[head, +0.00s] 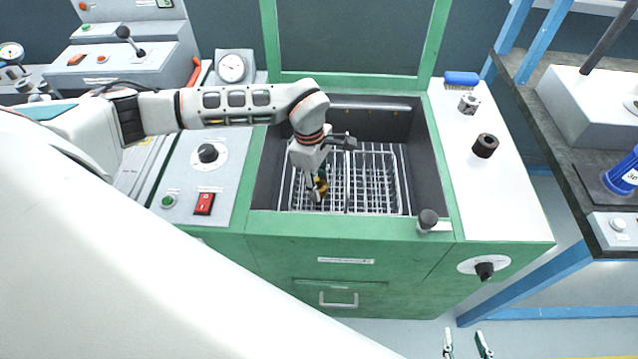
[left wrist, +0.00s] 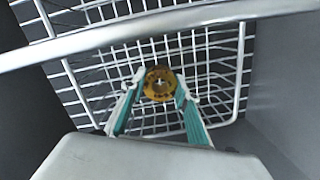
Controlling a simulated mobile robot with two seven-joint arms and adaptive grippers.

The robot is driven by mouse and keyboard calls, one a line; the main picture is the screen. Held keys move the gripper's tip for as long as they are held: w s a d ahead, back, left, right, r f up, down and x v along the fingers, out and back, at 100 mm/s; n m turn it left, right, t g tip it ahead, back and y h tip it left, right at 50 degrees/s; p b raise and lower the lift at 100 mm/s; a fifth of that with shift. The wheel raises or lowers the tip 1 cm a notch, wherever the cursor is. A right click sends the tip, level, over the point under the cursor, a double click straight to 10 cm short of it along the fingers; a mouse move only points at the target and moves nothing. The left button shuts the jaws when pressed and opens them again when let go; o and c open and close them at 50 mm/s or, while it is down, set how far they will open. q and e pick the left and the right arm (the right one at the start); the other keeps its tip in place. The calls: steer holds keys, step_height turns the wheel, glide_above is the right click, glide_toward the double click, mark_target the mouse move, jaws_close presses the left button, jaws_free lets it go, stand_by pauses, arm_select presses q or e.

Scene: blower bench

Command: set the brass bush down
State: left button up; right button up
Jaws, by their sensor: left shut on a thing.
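The brass bush (head: 322,186) is a small golden ring, also clear in the left wrist view (left wrist: 161,83). My left gripper (head: 317,188) reaches down into the green machine's open well and is shut on the bush, with one teal-lined finger on each side of it.
On the white right-hand top (head: 505,205) stand a dark cylinder (head: 485,145), a metal nut-like part (head: 468,104) and a blue brush (head: 461,79). The basket's right part is empty.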

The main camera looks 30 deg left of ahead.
arm_select(q)
steer(key=shift+r, duration=0.1)
steer(key=o, duration=1.3)
step_height(320, 180, up, 12)
steer(key=a+p, duration=0.1)
steer(key=shift+a, duration=0.25)
